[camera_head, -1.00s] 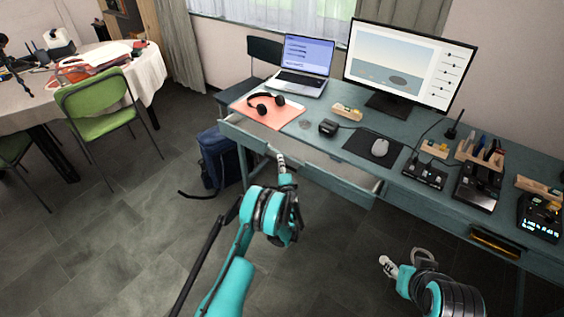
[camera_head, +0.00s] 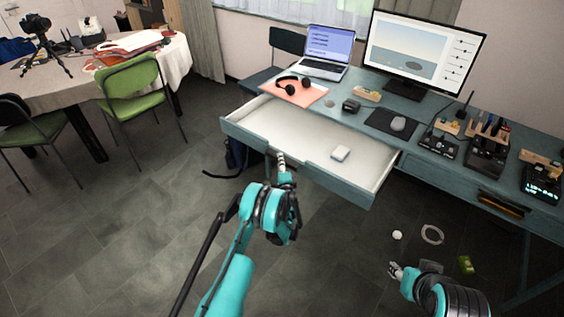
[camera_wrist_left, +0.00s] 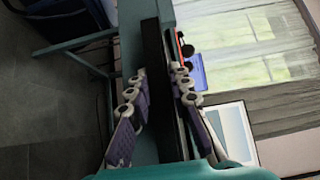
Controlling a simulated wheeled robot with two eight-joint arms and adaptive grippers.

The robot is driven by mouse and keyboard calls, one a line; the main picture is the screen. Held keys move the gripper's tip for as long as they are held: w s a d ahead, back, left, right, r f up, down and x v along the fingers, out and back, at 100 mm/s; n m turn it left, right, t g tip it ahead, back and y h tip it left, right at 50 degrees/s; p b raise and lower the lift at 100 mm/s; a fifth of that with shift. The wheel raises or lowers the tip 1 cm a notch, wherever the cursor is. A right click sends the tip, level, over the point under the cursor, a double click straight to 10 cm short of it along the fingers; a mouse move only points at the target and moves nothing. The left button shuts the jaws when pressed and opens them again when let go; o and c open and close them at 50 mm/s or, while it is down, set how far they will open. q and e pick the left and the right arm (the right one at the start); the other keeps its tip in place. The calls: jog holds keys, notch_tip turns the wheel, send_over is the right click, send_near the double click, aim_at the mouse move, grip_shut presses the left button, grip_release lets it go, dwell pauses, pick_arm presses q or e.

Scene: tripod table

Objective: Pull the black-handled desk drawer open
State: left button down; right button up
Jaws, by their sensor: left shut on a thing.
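The teal desk drawer (camera_head: 335,184) stands well open, its white inside showing. My left gripper (camera_head: 280,160) is at the middle of the drawer front. In the left wrist view my left gripper's fingers (camera_wrist_left: 160,92) lie on both sides of a dark bar on the teal front (camera_wrist_left: 132,35), which looks like the black handle; the gripper is shut on it. My right gripper (camera_head: 394,270) hangs over the floor at the lower right, away from the desk. Its fingers are too small to judge.
On the desk are a laptop (camera_head: 327,50), monitor (camera_head: 423,52), headphones (camera_head: 293,86) and mouse (camera_head: 398,124). A closed second drawer (camera_head: 502,206) is at right. A white ball (camera_head: 397,235), ring (camera_head: 432,234) and green object (camera_head: 465,265) lie on the floor. A green chair (camera_head: 135,85) stands left.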

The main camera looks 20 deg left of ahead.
pick_arm(q)
jog(key=shift+d+f, duration=0.15)
jog(key=c, duration=1.8)
grip_release()
jog(key=o, duration=0.4)
jog(key=shift+w+f, duration=0.1)
jog(key=shift+c, duration=0.2)
pick_arm(e)
jog(key=shift+w+f, duration=0.1)
